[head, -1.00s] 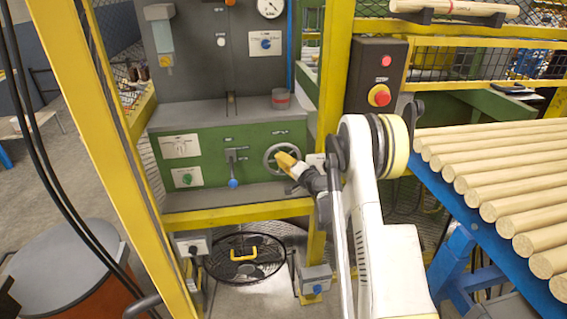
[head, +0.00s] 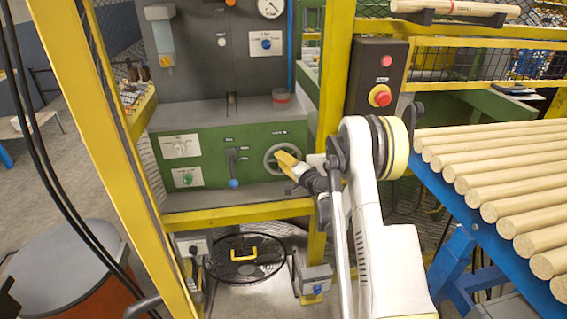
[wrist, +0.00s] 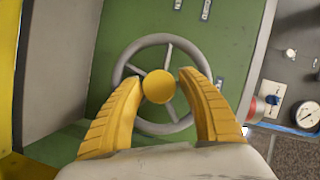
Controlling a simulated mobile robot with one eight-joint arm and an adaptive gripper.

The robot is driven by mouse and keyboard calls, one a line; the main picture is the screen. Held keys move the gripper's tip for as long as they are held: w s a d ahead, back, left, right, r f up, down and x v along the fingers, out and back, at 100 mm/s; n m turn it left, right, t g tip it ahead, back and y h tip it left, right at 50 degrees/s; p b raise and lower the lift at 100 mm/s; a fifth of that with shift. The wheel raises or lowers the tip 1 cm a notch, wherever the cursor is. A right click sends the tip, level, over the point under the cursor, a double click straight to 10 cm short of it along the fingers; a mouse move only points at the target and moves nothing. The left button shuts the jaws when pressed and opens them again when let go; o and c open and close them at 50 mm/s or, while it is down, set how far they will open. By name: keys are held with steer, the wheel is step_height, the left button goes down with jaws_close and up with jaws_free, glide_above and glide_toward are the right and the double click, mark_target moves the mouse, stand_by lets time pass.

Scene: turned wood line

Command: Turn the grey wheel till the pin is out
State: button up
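The grey wheel (head: 268,168) is on the green panel front, with its rim and spokes plain in the wrist view (wrist: 121,67). A round yellow knob (wrist: 158,87) shows in front of the wheel's middle. My gripper (head: 285,160) is at the wheel, with its yellow fingers pointing at the panel. In the wrist view my gripper (wrist: 162,80) has its fingers apart, one on each side of the knob. A small gap shows at the right finger; contact at the left finger cannot be told. I cannot make out the pin.
A yellow post (head: 333,80) rises close to my arm. Wooden rods (head: 490,175) lie on a blue frame at right.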

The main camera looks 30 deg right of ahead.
steer(key=s+d+r, duration=0.1)
steer(key=s, duration=1)
steer(key=shift+s+r, duration=0.4)
